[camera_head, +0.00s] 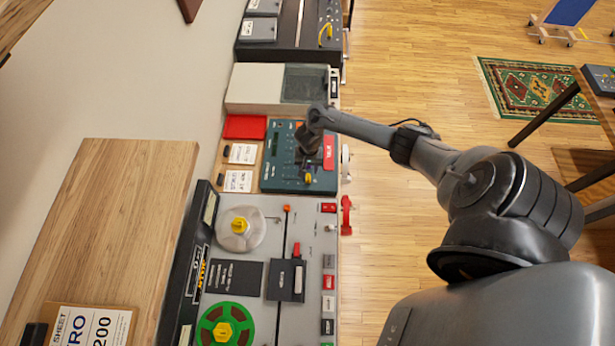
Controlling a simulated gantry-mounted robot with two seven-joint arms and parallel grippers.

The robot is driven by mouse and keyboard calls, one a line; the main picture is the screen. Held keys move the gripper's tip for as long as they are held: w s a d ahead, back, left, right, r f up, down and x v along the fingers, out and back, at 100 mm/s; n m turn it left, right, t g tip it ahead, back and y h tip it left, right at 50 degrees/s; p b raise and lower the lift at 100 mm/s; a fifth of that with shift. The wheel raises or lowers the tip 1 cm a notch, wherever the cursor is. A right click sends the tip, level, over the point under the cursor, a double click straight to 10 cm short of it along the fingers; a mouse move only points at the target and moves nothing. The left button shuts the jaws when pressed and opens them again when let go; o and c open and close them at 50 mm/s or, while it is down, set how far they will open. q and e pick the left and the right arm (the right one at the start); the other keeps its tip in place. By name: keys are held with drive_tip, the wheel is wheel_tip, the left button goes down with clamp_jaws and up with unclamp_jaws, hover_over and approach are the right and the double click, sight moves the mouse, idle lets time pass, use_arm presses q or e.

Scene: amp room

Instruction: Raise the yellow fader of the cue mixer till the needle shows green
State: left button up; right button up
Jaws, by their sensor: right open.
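A teal panel box (284,178), which looks like the cue mixer, lies on the bench in the upper middle of the head view. A small yellow knob (308,178), likely the yellow fader, is near its lower right part. A red label (329,152) is at its right edge. My right gripper (308,153) is over the box, a little above the yellow knob in the picture. It is open; the fingers are small and dark, and contact with the panel cannot be told. The needle cannot be made out. My left gripper is not in view.
A tape machine (272,215) with a green reel (226,325) is below the box. A cream case (254,84) stands above it. A red block (244,127) and white cards (243,153) are to its left. A wooden board (110,220) is farther left.

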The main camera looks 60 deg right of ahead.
sight(308, 177)
wheel_tip(308, 177, down, 7)
drive_tip(key=shift+r+b, duration=0.1)
drive_tip(key=shift+b, duration=0.9)
drive_tip(key=shift+c, duration=0.3)
clamp_jaws()
drive_tip(key=shift+w, duration=0.1)
